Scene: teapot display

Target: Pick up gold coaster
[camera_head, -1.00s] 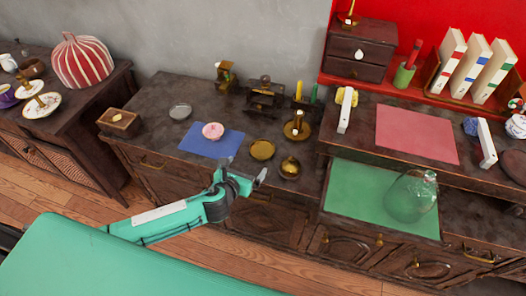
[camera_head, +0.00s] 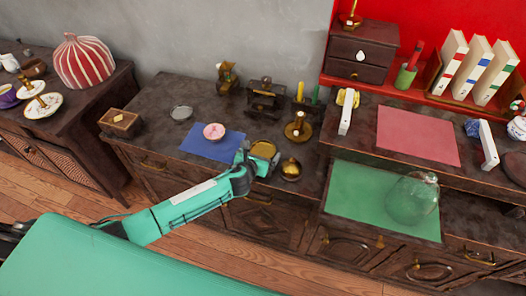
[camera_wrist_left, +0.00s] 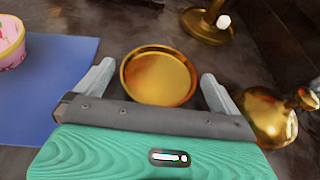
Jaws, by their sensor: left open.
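The gold coaster (camera_head: 263,149) is a round, shallow dish with a raised rim, lying flat on the dark cabinet top. In the left wrist view the coaster (camera_wrist_left: 158,76) shows almost whole, with its near edge close to the gripper body. My left gripper (camera_head: 260,156) is open, and in the wrist view its two fingers (camera_wrist_left: 156,84) stand to the left and right of the coaster. Nothing is held. In the head view the gripper hides the coaster's near edge. I cannot tell whether the fingers touch it. My right gripper is not in view.
A round gold pot (camera_head: 291,169) stands close to the right of the coaster. A gold candle holder (camera_head: 298,128) is behind it. A blue mat (camera_head: 199,148) with a pink bowl (camera_head: 214,131) lies to the left. A green mat (camera_head: 352,193) with a glass jar (camera_head: 411,200) is farther right.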

